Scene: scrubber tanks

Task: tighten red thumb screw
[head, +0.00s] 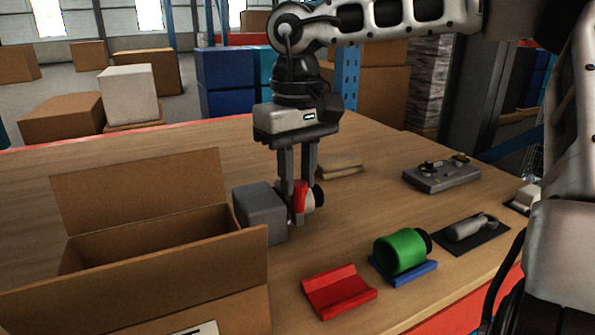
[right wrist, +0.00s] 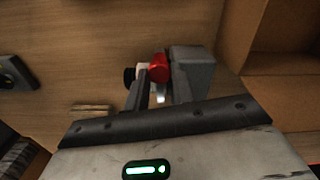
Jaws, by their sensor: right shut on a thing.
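The red thumb screw (head: 300,196) sits at the right side of a grey block (head: 260,212) on the table. A pale part and a black round end show beside the red piece. My right gripper (head: 295,213) points down and is shut on the red piece, its fingers partly hiding it. In the right wrist view the red piece (right wrist: 158,68) shows between the fingers, close to the grey block (right wrist: 193,72). I cannot tell how far the screw is turned in. My left gripper is not in view.
An open cardboard box (head: 160,262) stands at the left, close to the grey block. In front lie an empty red cradle (head: 338,292) and a green cylinder (head: 400,252) on a blue cradle (head: 404,272). A grey control box (head: 441,177) and a tool on a black mat (head: 475,236) are at the right.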

